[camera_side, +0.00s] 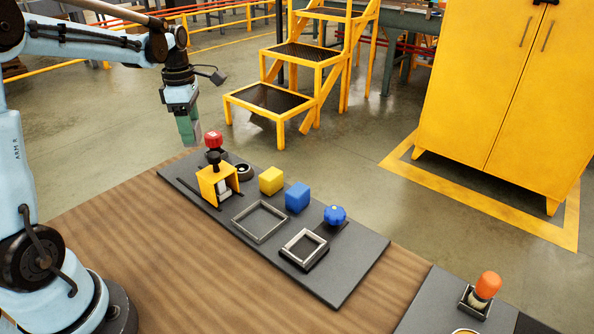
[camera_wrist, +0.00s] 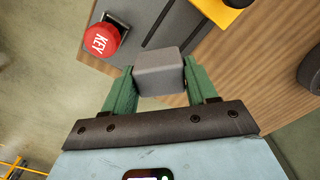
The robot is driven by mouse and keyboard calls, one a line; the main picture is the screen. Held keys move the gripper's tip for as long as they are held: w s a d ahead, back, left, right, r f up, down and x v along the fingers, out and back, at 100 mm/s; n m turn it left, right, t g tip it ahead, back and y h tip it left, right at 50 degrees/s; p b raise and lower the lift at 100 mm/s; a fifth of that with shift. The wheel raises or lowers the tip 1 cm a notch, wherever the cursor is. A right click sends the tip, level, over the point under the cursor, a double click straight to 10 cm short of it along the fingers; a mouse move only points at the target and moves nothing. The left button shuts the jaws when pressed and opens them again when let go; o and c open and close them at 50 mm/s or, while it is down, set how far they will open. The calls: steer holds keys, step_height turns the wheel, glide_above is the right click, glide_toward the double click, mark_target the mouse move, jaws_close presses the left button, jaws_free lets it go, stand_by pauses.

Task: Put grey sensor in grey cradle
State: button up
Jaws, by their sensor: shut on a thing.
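My gripper (camera_wrist: 159,80) has green fingers shut on the grey sensor (camera_wrist: 158,72), a plain grey block, in the wrist view. In the side view my gripper (camera_side: 190,142) hangs pointing down, above the far left end of the dark board; the sensor can hardly be made out there. Two grey square frames lie on the board: a larger flat one (camera_side: 241,224) and a smaller, thicker one (camera_side: 286,254). Both look empty. I cannot tell for sure which is the grey cradle. My gripper is well to the left of both.
A red KEY knob (camera_side: 213,139) and a yellow bracket (camera_side: 205,186) stand on the board (camera_side: 340,284) near my gripper. A yellow cube (camera_side: 271,180), a blue cube (camera_side: 297,196) and a blue knob (camera_side: 335,215) line the far side. The wooden table in front is clear.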

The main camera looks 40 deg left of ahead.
step_height(320, 180, up, 6)
steer(key=shift+r, duration=0.1)
steer(key=shift+w+d+r, duration=0.15)
steer(key=shift+d, duration=0.45)
steer(key=s+d+m, duration=0.4)
steer(key=d, duration=1.2)
steer(key=s+d+m, duration=0.4)
steer(key=d+m, duration=0.1)
steer(key=d, duration=1)
glide_above(260, 223)
step_height(260, 223, down, 12)
steer(key=shift+d+f, duration=0.1)
steer(key=shift+f, duration=2)
steer(key=shift+f, duration=0.1)
